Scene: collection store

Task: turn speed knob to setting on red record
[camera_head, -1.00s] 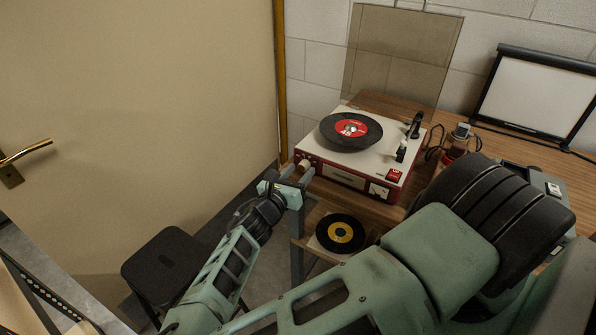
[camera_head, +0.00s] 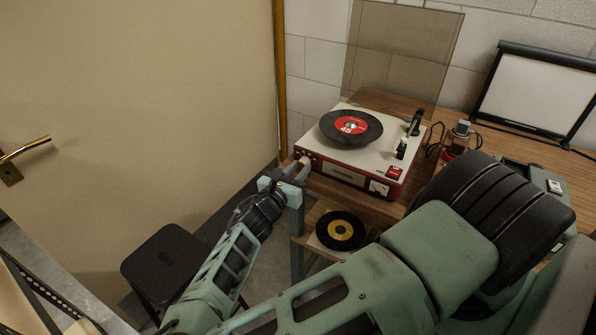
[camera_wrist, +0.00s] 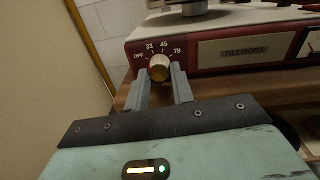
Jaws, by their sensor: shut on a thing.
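The red and white record player (camera_head: 340,172) stands on the wooden table with a black record (camera_head: 350,130) on its platter. The record's red label shows "45". The speed knob (camera_wrist: 160,67) is at the left end of the player's red front, with a light metallic face and a brownish side. OFF, 33, 45 and 78 are printed in an arc above it. The knob's pointer is too small to read. My gripper (camera_head: 297,170) reaches it from the front; in the wrist view my gripper (camera_wrist: 160,80) has one finger on each side of the knob, shut on it.
A second record with a yellow label (camera_head: 341,231) lies on a lower shelf. A clear raised lid (camera_head: 400,55) stands behind the player. A black stool (camera_head: 172,262) and a beige door (camera_head: 130,90) are at left.

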